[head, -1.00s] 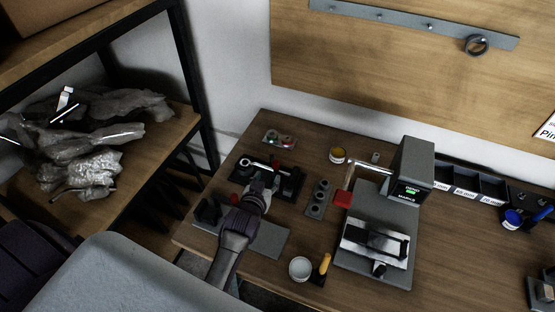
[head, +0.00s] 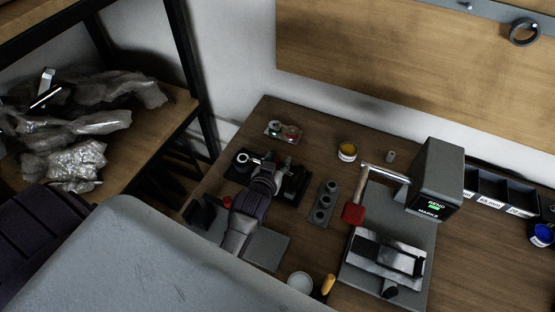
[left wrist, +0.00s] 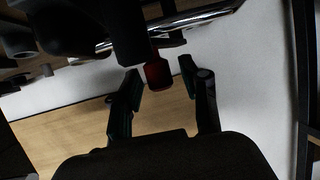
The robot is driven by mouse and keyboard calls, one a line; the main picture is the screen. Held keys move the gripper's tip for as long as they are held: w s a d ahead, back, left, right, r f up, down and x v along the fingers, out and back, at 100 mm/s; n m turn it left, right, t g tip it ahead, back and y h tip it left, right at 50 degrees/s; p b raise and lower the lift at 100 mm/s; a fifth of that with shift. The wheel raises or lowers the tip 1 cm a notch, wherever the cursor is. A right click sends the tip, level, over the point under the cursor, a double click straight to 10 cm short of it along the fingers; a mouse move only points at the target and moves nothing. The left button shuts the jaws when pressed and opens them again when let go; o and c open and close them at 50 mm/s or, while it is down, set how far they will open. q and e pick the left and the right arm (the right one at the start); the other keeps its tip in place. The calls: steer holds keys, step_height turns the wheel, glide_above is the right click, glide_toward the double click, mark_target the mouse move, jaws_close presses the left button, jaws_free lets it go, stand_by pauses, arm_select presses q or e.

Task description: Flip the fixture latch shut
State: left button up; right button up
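The fixture (head: 294,190) is a black block with a silver rod on the bench, left of centre in the head view. My left gripper (head: 268,172) is over its middle and hides much of it, including the latch. In the left wrist view, a dark red handle end (left wrist: 157,74), probably the latch's, shows between the two spread fingers of my left gripper (left wrist: 163,88). The fingers stand apart on either side of it; I cannot tell whether either touches it. My right gripper is not in view.
A grey press (head: 437,172) with a red-ended lever (head: 353,212) stands to the right.

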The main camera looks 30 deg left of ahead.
arm_select(q)
steer(key=shift+c, duration=1.2)
steer(key=shift+f, duration=0.1)
steer(key=shift+c, duration=1.3)
jaws_close()
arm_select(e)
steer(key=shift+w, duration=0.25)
arm_select(q)
steer(key=shift+a, duration=0.1)
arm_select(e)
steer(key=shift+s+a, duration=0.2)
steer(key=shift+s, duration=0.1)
